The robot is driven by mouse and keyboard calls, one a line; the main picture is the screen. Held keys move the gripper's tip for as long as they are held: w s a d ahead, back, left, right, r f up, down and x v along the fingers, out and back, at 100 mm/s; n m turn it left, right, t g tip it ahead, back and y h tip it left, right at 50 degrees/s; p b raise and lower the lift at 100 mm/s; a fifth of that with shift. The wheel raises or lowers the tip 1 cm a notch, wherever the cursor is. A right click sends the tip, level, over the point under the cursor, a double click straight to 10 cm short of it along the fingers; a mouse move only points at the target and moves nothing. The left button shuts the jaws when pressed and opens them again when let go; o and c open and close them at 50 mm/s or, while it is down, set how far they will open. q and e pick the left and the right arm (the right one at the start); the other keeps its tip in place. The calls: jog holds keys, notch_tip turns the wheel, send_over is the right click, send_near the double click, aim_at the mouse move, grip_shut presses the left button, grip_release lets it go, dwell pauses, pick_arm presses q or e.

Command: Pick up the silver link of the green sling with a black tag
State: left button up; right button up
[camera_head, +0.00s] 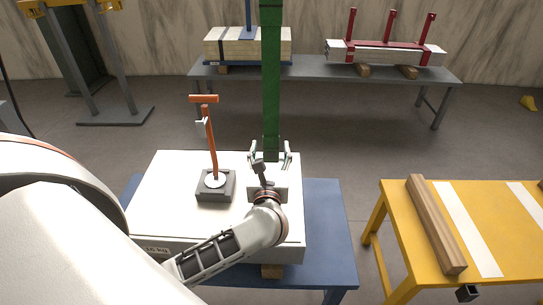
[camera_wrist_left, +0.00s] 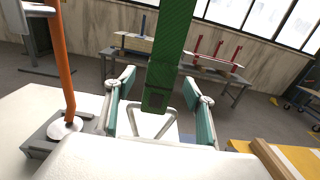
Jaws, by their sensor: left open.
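The green sling (camera_head: 271,80) hangs straight down from above in the head view. The left wrist view shows its lower end (camera_wrist_left: 172,50) with a dark tag (camera_wrist_left: 155,98). Below the tag is the silver link (camera_wrist_left: 153,122), a triangular metal loop. My left gripper (camera_head: 270,152) is open above the white block. In the left wrist view its teal-padded fingers (camera_wrist_left: 160,84) stand on either side of the sling's lower end, apart from it. The link shows between the fingers, with a gap on both sides. In the head view the link cannot be made out behind the gripper. My right gripper is not in view.
The white block (camera_head: 180,170) lies on a blue table (camera_head: 325,215). An orange handle (camera_head: 211,150) on a grey base (camera_head: 216,186) stands left of the gripper. A yellow table (camera_head: 420,260) with a wooden beam (camera_head: 436,225) is at right. A grey bench (camera_head: 310,68) stands behind.

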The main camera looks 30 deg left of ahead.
aim_at(271, 144)
pick_arm(q)
jog(key=x, duration=0.3)
jog(key=shift+w, duration=0.3)
grip_shut()
jog(key=shift+r, duration=0.1)
notch_tip(271, 144, up, 20)
jog(key=p, duration=0.3)
